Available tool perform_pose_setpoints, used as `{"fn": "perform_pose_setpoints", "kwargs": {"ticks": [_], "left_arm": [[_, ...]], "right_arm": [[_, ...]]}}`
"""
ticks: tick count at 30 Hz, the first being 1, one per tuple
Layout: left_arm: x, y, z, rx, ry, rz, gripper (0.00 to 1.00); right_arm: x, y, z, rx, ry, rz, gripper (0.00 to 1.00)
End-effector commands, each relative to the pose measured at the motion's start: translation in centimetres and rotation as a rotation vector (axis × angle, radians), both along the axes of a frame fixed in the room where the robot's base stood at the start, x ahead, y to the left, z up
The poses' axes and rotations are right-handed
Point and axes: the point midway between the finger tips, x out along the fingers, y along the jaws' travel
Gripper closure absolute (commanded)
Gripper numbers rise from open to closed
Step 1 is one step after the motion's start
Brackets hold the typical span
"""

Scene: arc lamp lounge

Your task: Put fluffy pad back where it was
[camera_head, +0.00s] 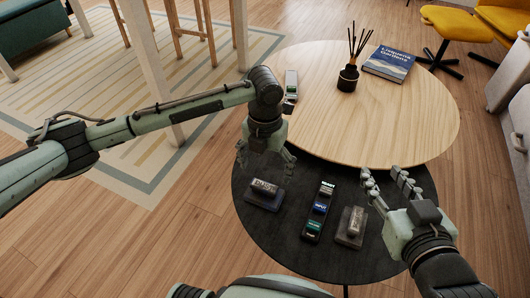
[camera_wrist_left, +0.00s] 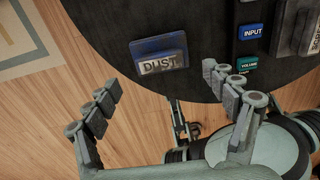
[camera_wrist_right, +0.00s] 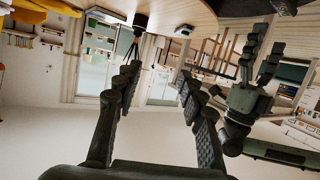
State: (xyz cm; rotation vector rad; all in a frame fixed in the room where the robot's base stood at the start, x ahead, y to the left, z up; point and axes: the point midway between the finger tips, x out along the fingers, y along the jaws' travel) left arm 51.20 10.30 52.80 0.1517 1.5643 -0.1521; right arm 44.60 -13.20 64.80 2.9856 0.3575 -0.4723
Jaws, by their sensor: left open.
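On the low black table (camera_head: 290,243) sits a blue-based pad with a grey handle block (camera_head: 263,193). In the left wrist view this pad (camera_wrist_left: 158,50) reads "DUST". A second, brownish-grey pad with a labelled handle (camera_head: 352,225) lies to the right; its label is partly cut off in the left wrist view (camera_wrist_left: 313,38). I cannot tell from texture which pad is fluffy. My left gripper (camera_head: 265,162) is open and empty, above and just behind the DUST pad. My right gripper (camera_head: 384,174) is open and empty, right of the second pad.
A black remote with INPUT and VOLUME buttons (camera_head: 319,211) lies between the pads.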

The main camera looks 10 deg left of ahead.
Motion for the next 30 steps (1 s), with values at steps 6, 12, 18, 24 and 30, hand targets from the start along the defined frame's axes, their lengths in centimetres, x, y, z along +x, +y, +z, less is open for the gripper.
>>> {"fn": "perform_pose_setpoints", "kwargs": {"ticks": [6,12,18,24,30], "left_arm": [[0.1,0.0,3.9,0.001,-0.002,0.0,0.15],[-0.4,-0.8,4.6,-0.024,-0.007,0.03,0.15],[-3.2,-7.7,2.4,-0.281,-0.052,0.407,0.15],[-4.9,-12.3,3.9,-0.707,0.006,1.154,0.15],[-5.2,-7.2,6.2,-1.088,0.139,1.952,0.15]], "right_arm": [[-1.1,-2.2,-2.8,-0.063,0.149,-0.038,0.6],[-1.6,-3.0,-3.9,-0.083,0.202,-0.052,0.6],[-1.7,-3.0,-3.9,-0.084,0.205,-0.053,0.6],[-1.7,-3.0,-3.9,-0.083,0.204,-0.054,0.6],[-1.7,-3.0,-3.9,-0.083,0.204,-0.054,0.6]]}}
